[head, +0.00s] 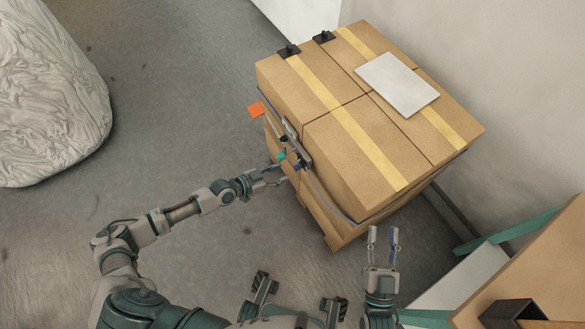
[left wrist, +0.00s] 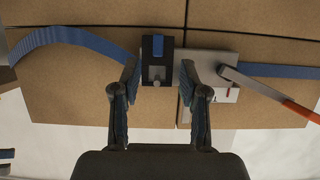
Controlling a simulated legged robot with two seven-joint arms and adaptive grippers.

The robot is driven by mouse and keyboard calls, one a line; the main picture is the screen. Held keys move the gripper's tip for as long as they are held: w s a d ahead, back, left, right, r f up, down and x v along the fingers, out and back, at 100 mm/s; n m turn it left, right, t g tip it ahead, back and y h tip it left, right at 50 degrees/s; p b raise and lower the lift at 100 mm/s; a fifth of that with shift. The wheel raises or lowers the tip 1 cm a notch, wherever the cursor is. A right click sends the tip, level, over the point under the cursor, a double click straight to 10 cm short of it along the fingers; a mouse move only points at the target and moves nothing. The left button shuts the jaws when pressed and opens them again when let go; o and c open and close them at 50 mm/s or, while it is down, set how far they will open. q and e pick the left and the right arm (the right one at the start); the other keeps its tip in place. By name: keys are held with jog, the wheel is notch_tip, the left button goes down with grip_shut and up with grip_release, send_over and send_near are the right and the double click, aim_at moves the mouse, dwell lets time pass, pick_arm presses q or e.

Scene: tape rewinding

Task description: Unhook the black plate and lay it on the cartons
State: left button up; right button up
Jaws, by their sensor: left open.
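The black plate (left wrist: 157,47) is upright on the side of the cartons in the left wrist view, with a blue mark on its upper part and a grey fitting low on it. The blue strap meets its left side. My left gripper (left wrist: 160,78) is open, its fingertips to either side of the plate's lower part; I cannot tell whether they touch it. In the head view my left gripper (head: 276,176) is at the cartons' near left side, where the plate is hard to make out. The cartons (head: 340,120) are stacked with yellow tape across the top. My right gripper (head: 383,236) is open and empty in front of them.
A grey metal plate (left wrist: 213,58) and an orange-ended lever (left wrist: 260,90) sit right of the black plate. A pale board (head: 398,84) lies on the cartons, beside free carton top. Two black pieces (head: 289,51) stand at the far left edge. A wrapped bale (head: 45,100) is far left.

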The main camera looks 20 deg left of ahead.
pick_arm(q)
jog(key=x, duration=0.7)
jog(key=shift+s+b, duration=0.1)
jog(key=shift+b, duration=0.3)
pick_arm(e)
jog(key=shift+s+d+r+t, duration=0.15)
jog(key=shift+s+r+t, duration=0.35)
jog(key=shift+r+t, duration=0.4)
jog(key=shift+w+f, duration=0.1)
pick_arm(q)
grip_shut()
jog(key=shift+r, duration=0.4)
pick_arm(e)
jog(key=shift+r, duration=0.25)
pick_arm(q)
jog(key=shift+s, duration=0.1)
